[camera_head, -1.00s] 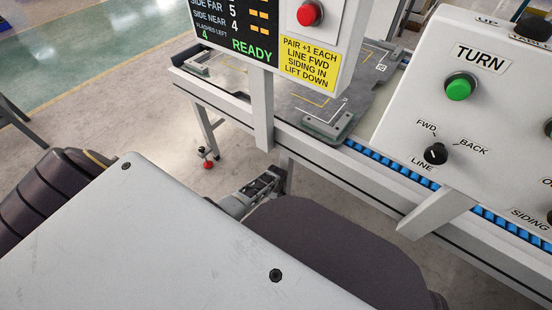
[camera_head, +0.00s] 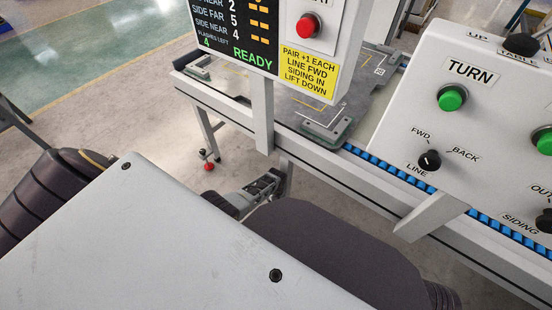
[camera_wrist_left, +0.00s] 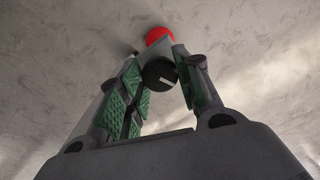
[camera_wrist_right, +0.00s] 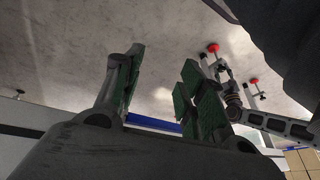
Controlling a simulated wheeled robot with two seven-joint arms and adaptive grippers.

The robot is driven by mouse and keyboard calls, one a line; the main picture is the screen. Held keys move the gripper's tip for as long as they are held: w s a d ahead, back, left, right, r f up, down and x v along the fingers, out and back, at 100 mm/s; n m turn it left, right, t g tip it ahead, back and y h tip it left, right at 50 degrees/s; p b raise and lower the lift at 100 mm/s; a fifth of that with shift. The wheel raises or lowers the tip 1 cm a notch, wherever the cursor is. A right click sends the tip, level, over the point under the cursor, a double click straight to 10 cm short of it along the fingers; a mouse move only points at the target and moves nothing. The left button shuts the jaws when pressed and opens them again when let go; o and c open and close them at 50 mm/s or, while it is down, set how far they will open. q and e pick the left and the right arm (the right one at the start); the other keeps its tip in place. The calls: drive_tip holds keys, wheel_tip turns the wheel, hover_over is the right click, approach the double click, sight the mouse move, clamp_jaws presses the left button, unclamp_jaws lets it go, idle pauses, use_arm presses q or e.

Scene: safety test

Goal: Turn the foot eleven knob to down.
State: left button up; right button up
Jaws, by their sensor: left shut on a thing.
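In the left wrist view a round black knob (camera_wrist_left: 158,75) with a short white mark sits on a pale foot, with a red disc (camera_wrist_left: 159,35) beyond it. No label shows, so I cannot read its number or setting. My left gripper (camera_wrist_left: 161,62) is shut on the knob, one finger on each side. In the head view my left gripper (camera_head: 265,187) is low beside a conveyor leg; the knob is hidden there. My right gripper (camera_wrist_right: 160,75) is open and empty over the floor in the right wrist view.
A white panel (camera_head: 500,130) with a green TURN button and a LINE knob (camera_head: 429,160) stands at right. A sign (camera_head: 308,73) reads "LIFT DOWN". The conveyor (camera_head: 370,185) runs between.

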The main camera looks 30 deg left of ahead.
use_arm(q)
drive_tip(key=m, duration=0.3)
drive_tip(key=shift+m+p, duration=0.4)
drive_tip(key=shift+m, duration=1.8)
use_arm(e)
drive_tip(key=shift+s+d+r, duration=0.1)
drive_tip(key=shift+d+r, duration=0.1)
drive_tip(key=shift+r, duration=0.4)
drive_tip(key=shift+s+d+r, duration=0.1)
drive_tip(key=shift+d+r, duration=0.1)
drive_tip(key=shift+r, duration=0.4)
use_arm(q)
drive_tip(key=shift+m, duration=0.3)
use_arm(e)
drive_tip(key=shift+s+f+g, duration=0.15)
drive_tip(key=shift+s+g, duration=0.1)
drive_tip(key=shift+g, duration=0.05)
use_arm(q)
drive_tip(key=o, duration=0.8)
drive_tip(key=shift+c, duration=0.2)
